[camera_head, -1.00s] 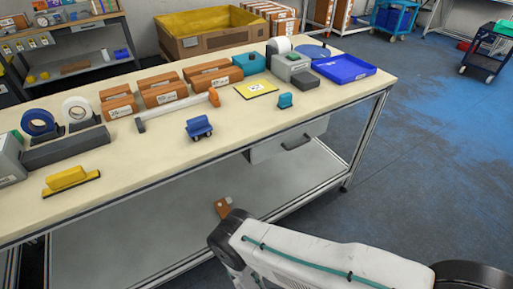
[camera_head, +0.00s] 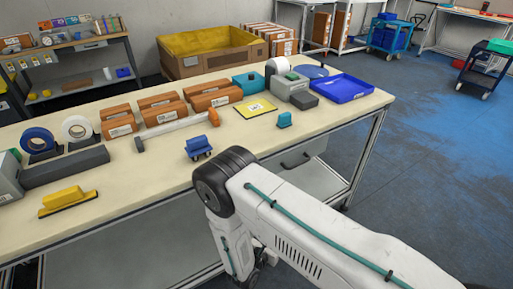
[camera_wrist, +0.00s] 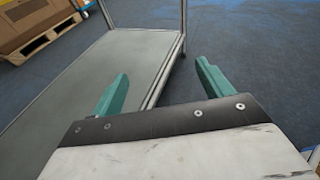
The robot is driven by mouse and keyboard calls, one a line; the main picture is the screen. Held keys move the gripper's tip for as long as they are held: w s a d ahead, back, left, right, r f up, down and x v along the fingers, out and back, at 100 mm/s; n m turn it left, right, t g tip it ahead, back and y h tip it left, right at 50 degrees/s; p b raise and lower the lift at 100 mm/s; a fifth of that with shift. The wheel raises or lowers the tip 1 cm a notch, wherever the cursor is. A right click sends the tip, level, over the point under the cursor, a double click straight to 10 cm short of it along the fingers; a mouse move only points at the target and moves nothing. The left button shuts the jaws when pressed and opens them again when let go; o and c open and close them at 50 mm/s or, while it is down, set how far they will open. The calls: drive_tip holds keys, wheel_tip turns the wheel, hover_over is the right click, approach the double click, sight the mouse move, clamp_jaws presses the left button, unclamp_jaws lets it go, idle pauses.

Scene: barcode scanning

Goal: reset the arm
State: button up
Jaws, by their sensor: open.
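My arm rises in front of the workbench in the head view, with its dark elbow near the bench's front edge; the gripper end is hidden there. In the wrist view my gripper (camera_wrist: 160,88) is open, its two teal fingers wide apart with nothing between them. Beyond the fingers are the bench's grey lower shelf (camera_wrist: 100,75), a metal leg and the blue floor.
The workbench (camera_head: 250,140) holds a blue toy-like cart (camera_head: 198,146), a yellow-handled tool (camera_head: 66,200), a teal object (camera_head: 285,119), a blue tray (camera_head: 342,88), brown boxes (camera_head: 212,99) and tape rolls (camera_head: 76,128). Open floor (camera_head: 430,180) lies to the right.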

drive_tip(key=s+d+r+m+g+h, duration=0.15)
drive_tip(key=d+r+m+g, duration=0.3)
drive_tip(key=r, duration=0.55)
drive_tip(key=s+d+r+m+g+h, duration=0.15)
drive_tip(key=d+r+m+g, duration=0.35)
drive_tip(key=r, duration=0.6)
drive_tip(key=s+d+r+m+g, duration=0.2)
drive_tip(key=r+m+g, duration=0.2)
drive_tip(key=r+m, duration=0.45)
drive_tip(key=s+d+r+m+y, duration=0.2)
drive_tip(key=s+r+m+y, duration=0.2)
drive_tip(key=s+r, duration=0.3)
drive_tip(key=s+d+r+m+t+y, duration=0.1)
drive_tip(key=s+d+r+m+y, duration=0.2)
drive_tip(key=s+r, duration=0.3)
drive_tip(key=s+d+r+m+t+y, duration=0.1)
drive_tip(key=s+r+m+y, duration=0.3)
drive_tip(key=r, duration=0.9)
drive_tip(key=s+d, duration=0.1)
drive_tip(key=s, duration=0.2)
drive_tip(key=shift+s+d+r+m+y, duration=0.15)
drive_tip(key=shift+s+d+m+y, duration=0.05)
drive_tip(key=shift+s+m+y, duration=0.2)
